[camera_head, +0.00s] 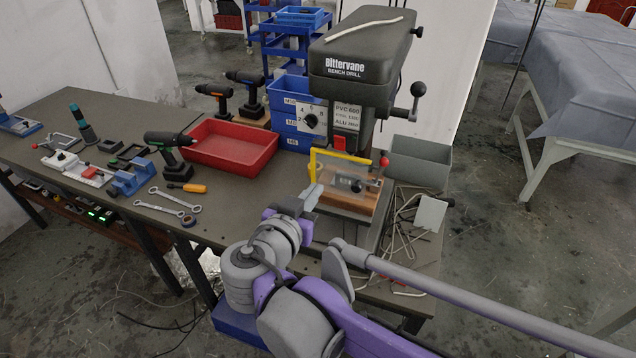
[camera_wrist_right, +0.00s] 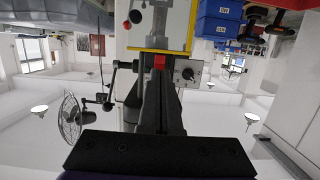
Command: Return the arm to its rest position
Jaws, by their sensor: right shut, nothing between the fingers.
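My right arm, purple and grey, comes in from the bottom of the head view and bends up toward the bench. My right gripper (camera_head: 312,195) is shut and empty, at the front of the bench drill (camera_head: 362,70), just left of the wooden block (camera_head: 350,200) under the yellow-framed guard (camera_head: 313,168). I cannot tell whether it touches anything there. My left gripper is not in view.
A red tray (camera_head: 232,147), drills, wrenches (camera_head: 160,208) and an orange screwdriver (camera_head: 188,187) lie on the bench left of the arm. A grey bin (camera_head: 420,160) and loose metal rods (camera_head: 405,230) are right of the drill. Open floor (camera_head: 490,230) lies further right.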

